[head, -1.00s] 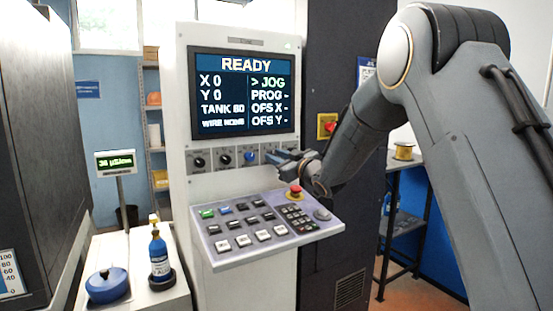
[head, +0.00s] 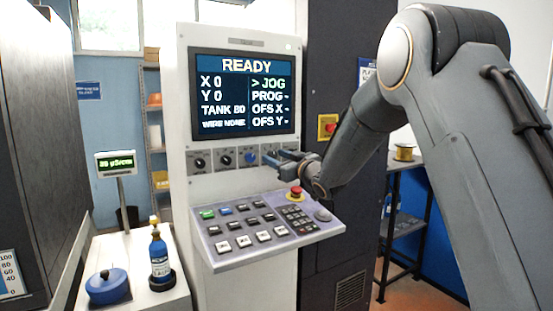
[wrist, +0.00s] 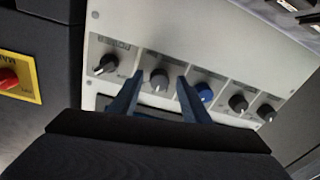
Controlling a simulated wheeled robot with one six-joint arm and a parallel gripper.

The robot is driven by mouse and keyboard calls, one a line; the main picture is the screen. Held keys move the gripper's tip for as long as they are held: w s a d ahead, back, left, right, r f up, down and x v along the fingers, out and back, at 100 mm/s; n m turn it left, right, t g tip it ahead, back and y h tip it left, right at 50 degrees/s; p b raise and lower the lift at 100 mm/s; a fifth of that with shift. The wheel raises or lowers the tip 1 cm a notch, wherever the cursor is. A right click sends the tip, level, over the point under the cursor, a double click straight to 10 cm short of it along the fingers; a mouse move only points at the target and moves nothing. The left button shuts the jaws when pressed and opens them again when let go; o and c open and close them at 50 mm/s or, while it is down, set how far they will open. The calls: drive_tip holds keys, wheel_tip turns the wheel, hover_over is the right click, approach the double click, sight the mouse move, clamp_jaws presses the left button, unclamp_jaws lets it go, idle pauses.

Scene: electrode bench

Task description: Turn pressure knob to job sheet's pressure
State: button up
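A row of knobs runs under the screen on the control cabinet. In the head view a blue knob (head: 250,157) and two black knobs (head: 225,159) show; my gripper (head: 279,157) covers the right part of the row. In the wrist view, where the row appears reversed, my gripper (wrist: 156,92) has its two fingers apart. A dark knob (wrist: 159,78) shows between and just beyond them. The blue knob (wrist: 205,92) is right of the right finger. I cannot tell whether the fingers touch a knob. The labels are too small to tell which is pressure. No job sheet is readable.
The screen (head: 242,95) reads READY, TANK 80. A sloped keypad panel (head: 264,229) with a red stop button (head: 296,191) sits below my gripper. Another red button (head: 327,126) is on the dark cabinet. A blue bottle (head: 159,255) stands at left.

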drive_tip(key=b+v, duration=0.2)
drive_tip(key=v, duration=0.5)
drive_tip(key=shift+s+d, duration=0.25)
drive_tip(key=shift+s, duration=0.1)
drive_tip(key=shift+f, duration=0.1)
